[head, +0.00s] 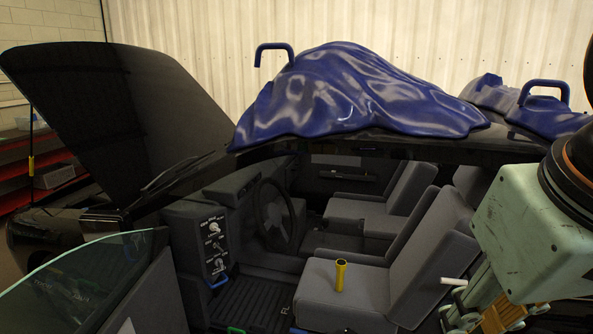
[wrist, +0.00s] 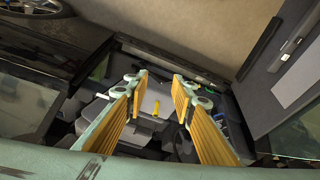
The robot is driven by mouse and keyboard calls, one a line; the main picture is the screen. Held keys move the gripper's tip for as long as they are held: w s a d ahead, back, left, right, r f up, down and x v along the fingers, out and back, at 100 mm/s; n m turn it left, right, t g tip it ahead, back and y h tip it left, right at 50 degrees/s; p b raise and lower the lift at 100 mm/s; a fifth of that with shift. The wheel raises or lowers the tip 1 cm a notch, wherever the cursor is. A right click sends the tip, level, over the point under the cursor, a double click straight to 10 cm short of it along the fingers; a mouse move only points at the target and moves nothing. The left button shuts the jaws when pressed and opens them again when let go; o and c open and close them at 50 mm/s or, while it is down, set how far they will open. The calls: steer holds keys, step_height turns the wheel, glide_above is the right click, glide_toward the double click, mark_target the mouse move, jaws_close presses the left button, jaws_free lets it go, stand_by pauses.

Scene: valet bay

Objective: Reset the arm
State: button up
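My gripper (wrist: 159,80) shows in the wrist view with its two yellow-padded fingers spread apart and nothing between the tips. In the head view my gripper (head: 482,316) is at the lower right, beside the near front seat, partly cut off by the frame edge. My arm fills the right edge there. A yellow cylinder (head: 340,276) stands upright on the near seat cushion, apart from my gripper. A small yellow thing (wrist: 156,108), probably the same cylinder, shows between the fingers in the wrist view, beyond them.
The car's black hood (head: 115,100) is raised at left. Blue glossy covers (head: 350,95) lie over the roof. The steering wheel (head: 278,215), a switch panel (head: 214,240) and seats (head: 435,250) fill the cabin. An open door's glass (head: 85,285) is at lower left. A red shelf (head: 40,170) stands behind.

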steer(key=shift+y, duration=0.3)
steer(key=shift+s+a+f, duration=0.1)
steer(key=shift+s+a, duration=0.15)
steer(key=shift+s, duration=0.45)
steer(key=shift+s+a+f, duration=0.15)
steer(key=shift+s+a, duration=0.15)
steer(key=shift+s, duration=0.4)
steer(key=shift+s+a+f, duration=0.1)
steer(key=shift+s+a, duration=0.15)
steer(key=shift+s, duration=0.45)
steer(key=shift+f, duration=0.15)
step_height(320, 180, down, 3)
steer(key=b, duration=0.3)
steer(key=shift+f+b, duration=0.2)
steer(key=shift+b, duration=0.15)
steer(key=shift+a+r, duration=0.1)
stand_by(0.4)
